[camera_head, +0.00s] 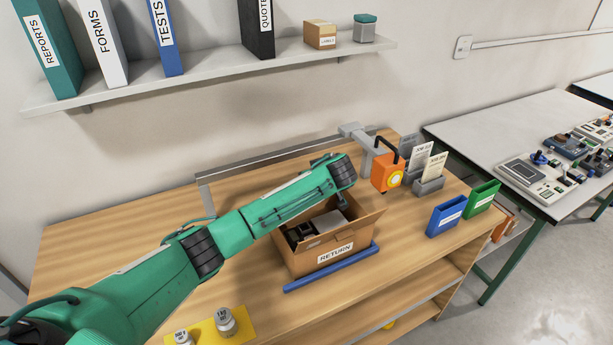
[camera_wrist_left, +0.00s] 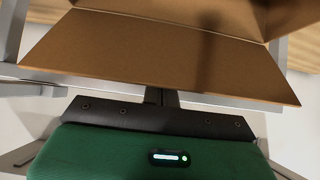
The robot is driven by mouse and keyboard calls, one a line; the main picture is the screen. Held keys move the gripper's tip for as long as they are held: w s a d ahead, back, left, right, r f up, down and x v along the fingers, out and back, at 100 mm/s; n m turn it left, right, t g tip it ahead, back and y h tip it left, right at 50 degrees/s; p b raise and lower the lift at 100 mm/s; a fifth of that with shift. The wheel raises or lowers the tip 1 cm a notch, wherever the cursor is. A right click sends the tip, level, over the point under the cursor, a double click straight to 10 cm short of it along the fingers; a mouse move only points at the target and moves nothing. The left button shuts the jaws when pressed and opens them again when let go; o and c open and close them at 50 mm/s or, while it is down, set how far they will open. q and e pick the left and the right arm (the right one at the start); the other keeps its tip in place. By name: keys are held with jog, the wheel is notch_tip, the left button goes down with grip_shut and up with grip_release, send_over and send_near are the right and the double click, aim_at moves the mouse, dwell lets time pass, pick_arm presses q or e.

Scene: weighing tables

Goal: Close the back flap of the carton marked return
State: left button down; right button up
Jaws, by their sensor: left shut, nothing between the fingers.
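The open brown carton marked RETURN (camera_head: 335,256) stands on the wooden bench with dark and grey items inside. Its right flap (camera_head: 362,228) sticks outward. In the left wrist view a wide cardboard flap (camera_wrist_left: 160,52) spans the picture in front of my left gripper (camera_wrist_left: 163,97); I take it for the back flap, standing open. My left arm reaches across above the carton and hides most of its back side in the head view. The left gripper is shut and empty, close to the flap; I cannot tell whether it touches. My right gripper is not in view.
A blue bar (camera_head: 332,267) lies along the carton's front. An orange device (camera_head: 387,172), card holders (camera_head: 430,184), a blue bin (camera_head: 446,216) and a green bin (camera_head: 482,198) stand to the right. Weights (camera_head: 225,322) stand on a yellow mat (camera_head: 238,340). A grey rail runs behind the carton.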

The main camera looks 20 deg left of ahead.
pick_arm(q)
jog(key=shift+s+d+f, duration=0.1)
jog(key=shift+s+d, duration=0.15)
jog(key=shift+d, duration=0.05)
jog(key=shift+s+d, duration=0.2)
jog(key=shift+s+d+f+b, duration=0.3)
jog(key=shift+s+d, duration=0.1)
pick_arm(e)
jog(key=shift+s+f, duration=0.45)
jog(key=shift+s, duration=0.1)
pick_arm(q)
jog(key=shift+s+d, duration=0.1)
jog(key=shift+s, duration=0.05)
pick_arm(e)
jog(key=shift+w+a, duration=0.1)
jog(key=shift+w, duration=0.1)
pick_arm(q)
jog(key=shift+r, duration=0.1)
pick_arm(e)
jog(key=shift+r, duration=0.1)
